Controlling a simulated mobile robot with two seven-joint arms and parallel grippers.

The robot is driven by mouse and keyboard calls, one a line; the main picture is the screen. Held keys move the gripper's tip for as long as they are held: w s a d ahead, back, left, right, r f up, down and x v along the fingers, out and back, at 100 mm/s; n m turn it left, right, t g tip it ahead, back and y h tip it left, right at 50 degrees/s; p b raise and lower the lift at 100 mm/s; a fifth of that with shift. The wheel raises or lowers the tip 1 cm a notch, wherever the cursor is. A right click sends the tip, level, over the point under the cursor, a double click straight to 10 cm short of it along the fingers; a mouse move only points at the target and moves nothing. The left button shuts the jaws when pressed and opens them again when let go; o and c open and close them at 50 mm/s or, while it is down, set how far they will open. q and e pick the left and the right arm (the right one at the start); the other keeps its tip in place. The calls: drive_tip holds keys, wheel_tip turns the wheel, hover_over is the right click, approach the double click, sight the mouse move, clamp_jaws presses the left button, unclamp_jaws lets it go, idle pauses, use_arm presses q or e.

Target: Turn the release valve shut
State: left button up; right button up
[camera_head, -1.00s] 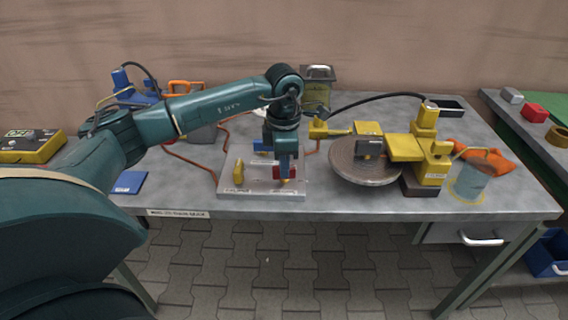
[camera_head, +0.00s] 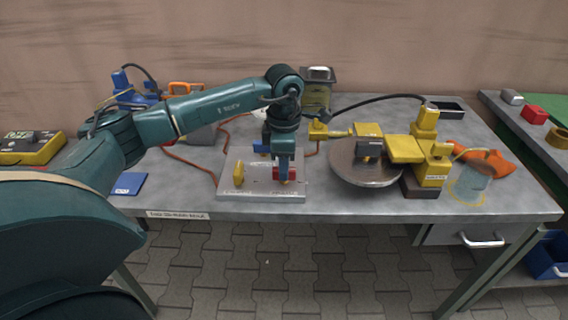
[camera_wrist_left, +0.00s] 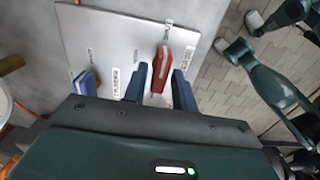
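A pale valve panel (camera_head: 261,193) lies on the grey workbench and carries a yellow handle (camera_head: 238,174), a blue handle (camera_head: 259,147) and a red handle (camera_head: 276,173). Their labels are too small to read, so I cannot tell which is the release valve. My left gripper (camera_head: 284,178) points down at the red handle. In the left wrist view its two fingers (camera_wrist_left: 160,88) stand apart on either side of the red handle (camera_wrist_left: 162,66), with narrow gaps showing. The blue handle (camera_wrist_left: 86,83) lies outside them, to the left.
Right of the panel are a round metal disc (camera_head: 352,177) and a yellow fixture (camera_head: 432,172) with a black cable. An orange cloth (camera_head: 487,161) lies farther right. A blue pad (camera_head: 129,183) lies on the left. The bench's front strip is mostly clear.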

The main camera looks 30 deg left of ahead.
use_arm(q)
drive_tip(key=shift+o, duration=1)
wheel_tip(320, 180, up, 13)
drive_tip(key=shift+p, duration=0.4)
use_arm(e)
drive_tip(key=shift+w+a+f, duration=0.1)
drive_tip(key=shift+a, duration=0.1)
